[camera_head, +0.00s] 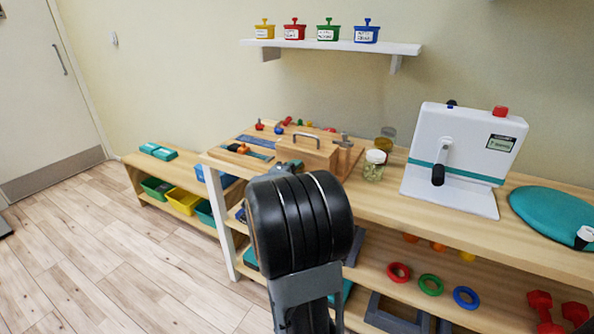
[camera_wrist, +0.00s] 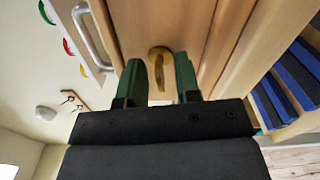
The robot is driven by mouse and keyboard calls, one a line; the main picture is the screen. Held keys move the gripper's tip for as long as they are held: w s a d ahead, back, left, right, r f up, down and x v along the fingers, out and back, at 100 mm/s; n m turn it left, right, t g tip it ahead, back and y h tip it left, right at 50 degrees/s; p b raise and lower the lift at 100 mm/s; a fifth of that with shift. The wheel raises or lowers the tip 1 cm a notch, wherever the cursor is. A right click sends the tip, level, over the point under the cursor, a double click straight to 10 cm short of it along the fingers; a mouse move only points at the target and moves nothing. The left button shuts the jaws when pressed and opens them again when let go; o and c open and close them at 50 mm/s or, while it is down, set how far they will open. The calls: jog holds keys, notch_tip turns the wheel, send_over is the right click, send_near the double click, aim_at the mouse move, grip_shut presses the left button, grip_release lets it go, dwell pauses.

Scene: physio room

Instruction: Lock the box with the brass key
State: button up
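The wooden box (camera_head: 312,152) with a grey handle on its lid stands on the wooden bench, and my arm hides part of its front. In the wrist view the box face (camera_wrist: 188,25) is close, with a round brass lock plate (camera_wrist: 157,50). A narrow brass piece, apparently the brass key (camera_wrist: 160,76), stands out from the plate. My gripper (camera_wrist: 160,62) has its two green fingers apart, one on each side of the brass piece, with a visible gap to each. In the head view only a bit of green fingertip shows above my black wrist.
A clear jar (camera_head: 374,166) with a white lid and a white device (camera_head: 462,160) with a crank stand to the right on the bench. Small coloured items lie behind the box. A wall shelf (camera_head: 335,46) holds several coloured pots. Floor is free on the left.

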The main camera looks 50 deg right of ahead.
jog(key=shift+d, duration=0.25)
grip_shut()
